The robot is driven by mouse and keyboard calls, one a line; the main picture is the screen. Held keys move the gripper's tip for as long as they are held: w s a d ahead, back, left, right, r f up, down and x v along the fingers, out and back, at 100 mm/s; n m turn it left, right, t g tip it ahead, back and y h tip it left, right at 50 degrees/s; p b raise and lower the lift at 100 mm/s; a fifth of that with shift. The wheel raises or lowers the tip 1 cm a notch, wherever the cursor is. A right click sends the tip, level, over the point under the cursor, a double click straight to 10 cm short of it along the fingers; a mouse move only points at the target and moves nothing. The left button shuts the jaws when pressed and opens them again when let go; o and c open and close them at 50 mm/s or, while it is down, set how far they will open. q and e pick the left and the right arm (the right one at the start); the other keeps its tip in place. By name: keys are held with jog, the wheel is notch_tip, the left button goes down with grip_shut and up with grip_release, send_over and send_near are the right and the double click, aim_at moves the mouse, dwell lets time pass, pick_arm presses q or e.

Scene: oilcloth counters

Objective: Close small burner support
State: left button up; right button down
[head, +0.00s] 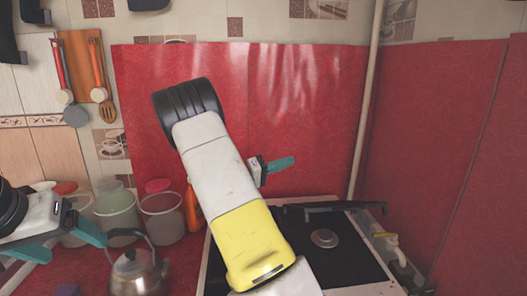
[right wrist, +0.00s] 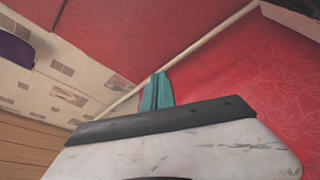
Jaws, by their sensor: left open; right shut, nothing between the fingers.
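The stove (head: 347,263) has a black top with a round burner (head: 324,238) that shows bare. A dark bar (head: 345,207) runs along the back of the stove top. It may be the burner support, but its exact pose is hard to tell. My right gripper (head: 281,163) is above the back of the stove, near the red wall, apart from the bar. Its teal fingers are together and empty in the right wrist view (right wrist: 157,92). My left gripper (head: 62,240) is at the far left with its fingers apart and empty. My right arm hides the stove's left part.
A kettle (head: 138,270) stands on the red counter at left, with clear containers (head: 162,217) behind it. An orange bottle (head: 193,209) stands beside my right arm. A pale pipe (head: 366,100) rises behind the stove. A tap-like valve (head: 386,238) is at the stove's right edge.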

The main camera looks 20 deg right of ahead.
jog(key=s+a+f+m+g+h, duration=0.1)
jog(key=s+a+f+m, duration=0.2)
jog(key=s+f, duration=0.7)
jog(key=shift+s+a+m+g, duration=0.2)
jog(key=shift+s+m+g, duration=0.15)
jog(key=shift+m, duration=1.05)
